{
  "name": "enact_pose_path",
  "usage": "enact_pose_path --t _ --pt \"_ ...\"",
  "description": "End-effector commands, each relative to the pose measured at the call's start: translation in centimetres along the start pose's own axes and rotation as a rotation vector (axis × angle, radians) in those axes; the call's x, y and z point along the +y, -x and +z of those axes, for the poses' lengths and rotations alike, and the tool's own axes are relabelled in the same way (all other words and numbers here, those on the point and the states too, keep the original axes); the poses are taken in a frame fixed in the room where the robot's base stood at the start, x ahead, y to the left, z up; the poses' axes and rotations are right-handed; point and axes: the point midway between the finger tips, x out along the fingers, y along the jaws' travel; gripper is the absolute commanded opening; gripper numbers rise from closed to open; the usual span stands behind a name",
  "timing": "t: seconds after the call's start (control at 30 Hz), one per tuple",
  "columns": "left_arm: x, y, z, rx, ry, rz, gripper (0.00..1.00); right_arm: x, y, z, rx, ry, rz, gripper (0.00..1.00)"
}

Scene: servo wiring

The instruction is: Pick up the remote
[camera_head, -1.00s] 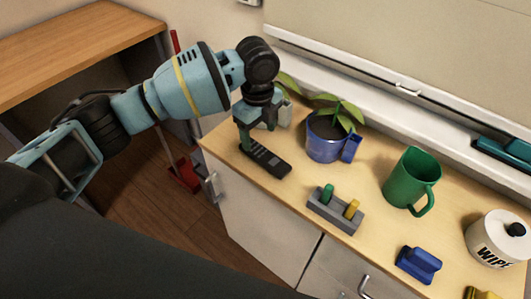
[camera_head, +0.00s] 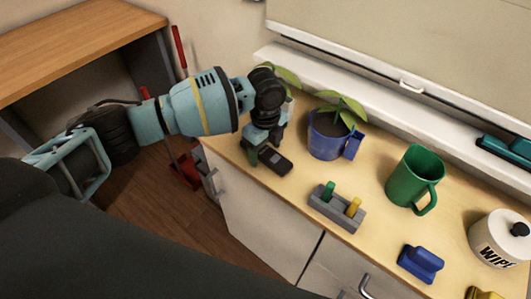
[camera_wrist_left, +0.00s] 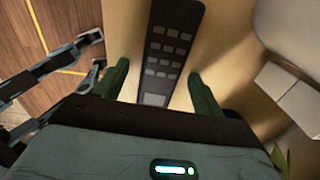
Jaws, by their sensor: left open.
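The remote (camera_head: 275,160) is black with grey buttons and lies flat on the wooden counter near its left end. In the head view its left part is hidden by my left gripper (camera_head: 262,146), which points down over it. In the left wrist view the remote (camera_wrist_left: 168,50) lies lengthwise between the two green fingers of the open left gripper (camera_wrist_left: 160,85). There is a visible gap on each side of the remote, and the fingers do not appear to touch it. My right gripper is not in view.
A blue pot with a plant (camera_head: 328,137) stands right of the remote. A grey block with green and yellow pegs (camera_head: 338,205), a green mug (camera_head: 412,178), a blue object (camera_head: 420,262) and a wipes tub (camera_head: 497,240) stand further right. The counter's front edge is close to the remote.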

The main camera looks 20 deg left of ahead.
Motion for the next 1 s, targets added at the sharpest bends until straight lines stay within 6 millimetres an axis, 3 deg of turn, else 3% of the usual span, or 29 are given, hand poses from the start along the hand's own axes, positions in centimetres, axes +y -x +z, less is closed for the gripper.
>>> enact_pose_path --t 0.07,0.47,0.77,1.0 --pt "0.0 0.0 0.0 0.0 0.0 0.0 0.69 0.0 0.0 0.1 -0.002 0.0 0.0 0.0" --pt "0.0 0.1 0.0 0.0 0.0 0.0 0.19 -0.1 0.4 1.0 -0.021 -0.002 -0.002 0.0" --pt "0.0 0.3 0.0 0.0 0.0 -0.001 0.18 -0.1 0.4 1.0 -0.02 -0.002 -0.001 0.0" --pt "-0.1 2.3 0.0 0.001 0.0 -0.004 0.18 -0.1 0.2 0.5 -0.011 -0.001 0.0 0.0"
